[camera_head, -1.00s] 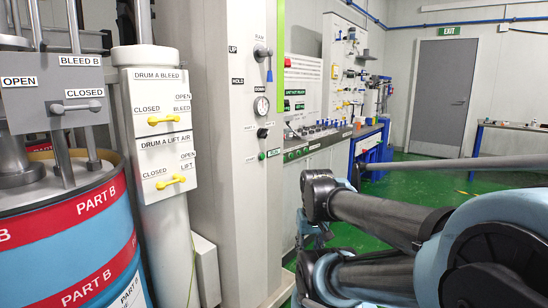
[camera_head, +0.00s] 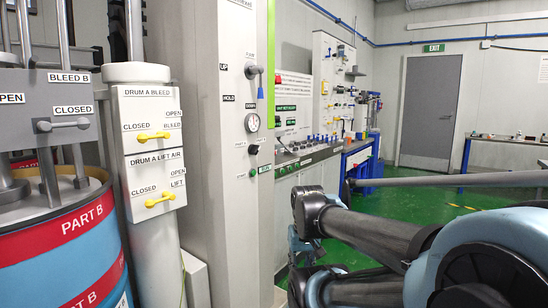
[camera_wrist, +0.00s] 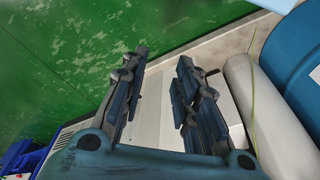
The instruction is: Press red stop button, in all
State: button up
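A small red button-like part (camera_head: 278,78) shows at the edge of the tall grey column, by the white instruction board behind it. It is too small to tell for sure whether it is the stop button. My gripper (camera_wrist: 160,60) shows in the wrist view with its two fingers apart and nothing between them. It points down over the green floor and a pale base. In the head view my arm fills the lower right, and the gripper itself cannot be made out. No contact with the red part shows.
The grey column (camera_head: 225,150) carries a lever, a gauge (camera_head: 252,122) and small knobs. A drum (camera_head: 60,250) and a white valve panel (camera_head: 150,145) stand at left. A long bench (camera_head: 305,153) runs behind the column. Green floor (camera_head: 400,187) is open toward the door (camera_head: 430,110).

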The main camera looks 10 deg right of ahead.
grip_shut()
dwell(1.0)
